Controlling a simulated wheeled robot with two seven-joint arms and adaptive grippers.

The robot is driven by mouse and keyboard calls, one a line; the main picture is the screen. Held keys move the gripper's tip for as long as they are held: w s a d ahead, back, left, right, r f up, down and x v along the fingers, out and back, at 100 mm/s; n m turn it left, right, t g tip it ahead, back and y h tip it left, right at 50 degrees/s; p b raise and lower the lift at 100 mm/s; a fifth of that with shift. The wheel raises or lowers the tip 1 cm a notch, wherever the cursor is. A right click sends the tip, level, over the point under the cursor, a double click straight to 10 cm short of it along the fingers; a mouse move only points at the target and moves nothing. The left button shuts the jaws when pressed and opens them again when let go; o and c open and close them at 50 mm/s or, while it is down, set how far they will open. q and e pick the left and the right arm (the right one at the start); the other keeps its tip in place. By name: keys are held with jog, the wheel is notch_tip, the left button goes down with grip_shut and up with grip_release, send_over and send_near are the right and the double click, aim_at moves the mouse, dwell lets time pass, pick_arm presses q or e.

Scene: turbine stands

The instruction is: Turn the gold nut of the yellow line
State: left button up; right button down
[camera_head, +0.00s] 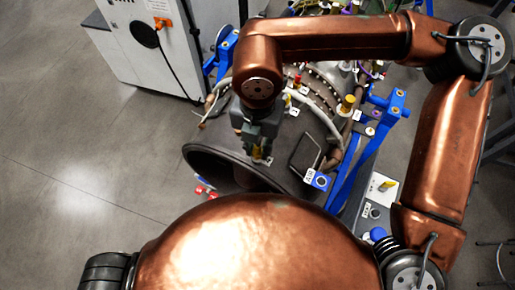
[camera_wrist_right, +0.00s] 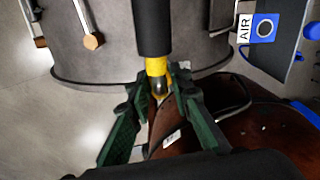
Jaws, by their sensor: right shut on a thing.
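The grey turbine (camera_head: 225,160) stands below my right arm in the head view. My right gripper (camera_head: 260,152) points down at its rim. In the right wrist view, the gripper's dark green fingers (camera_wrist_right: 158,92) are shut around the end of a black line with a yellow band (camera_wrist_right: 157,66). A small dull metallic nut (camera_wrist_right: 159,87) shows between the fingertips, partly hidden by them. Another line with a gold hex nut (camera_wrist_right: 92,42) hangs to the left, apart from the fingers. My left gripper is in neither view.
A blue AIR fitting (camera_wrist_right: 264,28) sits at the right in the wrist view; its label also shows in the head view (camera_head: 309,175). Blue stand struts (camera_head: 362,160) flank the turbine. A white cabinet (camera_head: 140,45) stands at the back left. The floor at left is clear.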

dwell(0.3)
jog(key=c, duration=1.7)
grip_release()
jog(key=shift+c, duration=0.2)
jog(key=shift+r, duration=0.1)
notch_tip(320, 180, up, 12)
jog(key=shift+f, duration=0.1)
